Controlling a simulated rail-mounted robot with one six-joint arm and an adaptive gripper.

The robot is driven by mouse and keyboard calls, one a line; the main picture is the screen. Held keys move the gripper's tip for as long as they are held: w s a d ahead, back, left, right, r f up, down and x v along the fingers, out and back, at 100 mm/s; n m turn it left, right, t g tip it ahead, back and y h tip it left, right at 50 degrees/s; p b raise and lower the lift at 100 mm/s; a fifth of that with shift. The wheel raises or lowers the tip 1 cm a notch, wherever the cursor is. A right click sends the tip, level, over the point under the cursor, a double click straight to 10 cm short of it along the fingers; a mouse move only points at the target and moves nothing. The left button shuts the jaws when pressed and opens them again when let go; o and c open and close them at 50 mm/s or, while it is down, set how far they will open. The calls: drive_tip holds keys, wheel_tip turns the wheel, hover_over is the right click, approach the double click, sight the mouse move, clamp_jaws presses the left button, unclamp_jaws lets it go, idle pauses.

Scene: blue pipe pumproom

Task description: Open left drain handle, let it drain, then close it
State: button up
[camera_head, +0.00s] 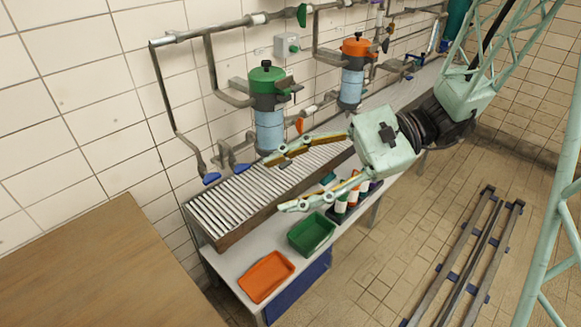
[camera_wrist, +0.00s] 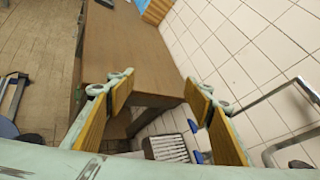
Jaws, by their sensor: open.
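Two blue handles sit at the lower ends of the pipes at the left: one (camera_head: 211,178) at the far left and one (camera_head: 241,168) just right of it. In the wrist view, blue handles (camera_wrist: 193,127) (camera_wrist: 197,157) show beyond the right finger. I cannot tell for certain which is the left drain handle. A slatted drain grate (camera_head: 225,210) lies below them; part of it shows in the wrist view (camera_wrist: 170,147). My gripper (camera_head: 276,183) is open and empty, to the right of the handles and apart from them, its fingers pointing left. Its fingers frame the wrist view (camera_wrist: 157,80).
A green-topped filter (camera_head: 268,90) and an orange-topped filter (camera_head: 353,72) stand along the wall. A wooden table (camera_head: 100,265) is at the lower left. An orange tray (camera_head: 266,277), a green tray (camera_head: 311,233) and several bottles (camera_head: 340,205) sit on the bench front.

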sight(284, 164)
drive_tip(key=w+f+m+t+y+p, duration=0.2)
drive_tip(key=w+f+m+t, duration=0.25)
drive_tip(key=w, duration=0.45)
drive_tip(key=w+f+m+t+y+p, duration=0.1)
drive_tip(key=w+f+m+t+y, duration=0.25)
drive_tip(key=w, duration=0.65)
drive_tip(key=w+d+f+m+t+h+p, duration=0.1)
drive_tip(key=w+d+f+m+t+h, duration=0.1)
drive_tip(key=f, duration=0.8)
drive_tip(key=w+d+f+m+t+h+p, duration=0.2)
drive_tip(key=w+d+f+m+t, duration=0.3)
drive_tip(key=f, duration=0.5)
drive_tip(key=shift+w+d+f+m+h, duration=0.15)
drive_tip(key=shift+w+d+m+h, duration=0.6)
drive_tip(key=shift+w+m, duration=0.2)
drive_tip(key=shift+a, duration=0.2)
drive_tip(key=x, duration=1.3)
drive_tip(key=shift+w, duration=0.25)
drive_tip(key=shift+a, duration=0.1)
drive_tip(key=shift+c, duration=0.8)
drive_tip(key=shift+b, duration=0.3)
drive_tip(key=c, duration=0.7)
